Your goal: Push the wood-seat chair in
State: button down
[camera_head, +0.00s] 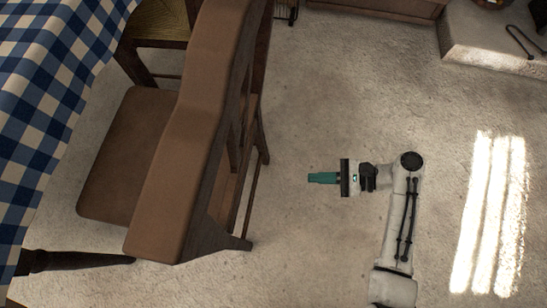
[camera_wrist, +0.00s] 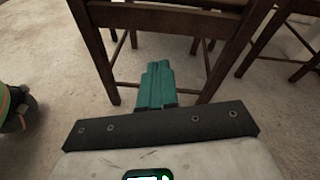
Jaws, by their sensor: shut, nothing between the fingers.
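A brown chair (camera_head: 128,150) with a flat, smooth seat stands at the left in the head view, its tall back toward my arm. In the wrist view, the shut fingers (camera_wrist: 157,68) point toward dark chair legs and a rail (camera_wrist: 165,17). The front legs are mostly hidden in the head view.
A table with a blue-and-white checked cloth (camera_head: 42,85) is at the left. Another chair with a yellowish seat (camera_head: 160,22) stands beyond the brown one. A pale raised ledge (camera_head: 485,45) is at the upper right. Open carpet (camera_head: 320,95) lies between chair and arm.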

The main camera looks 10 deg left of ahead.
jog(key=w+a+f+m+y+b, duration=0.2)
jog(key=w+f+y+b, duration=0.1)
jog(key=f+b, duration=0.15)
jog(key=m+b, duration=0.1)
send_near(249, 159)
jog(key=shift+t, duration=0.3)
jog(key=a, duration=0.5)
jog(key=shift+s+a+f, duration=0.1)
jog(key=shift+a+f, duration=0.05)
jog(key=shift+f, duration=0.1)
jog(key=shift+a, duration=0.8)
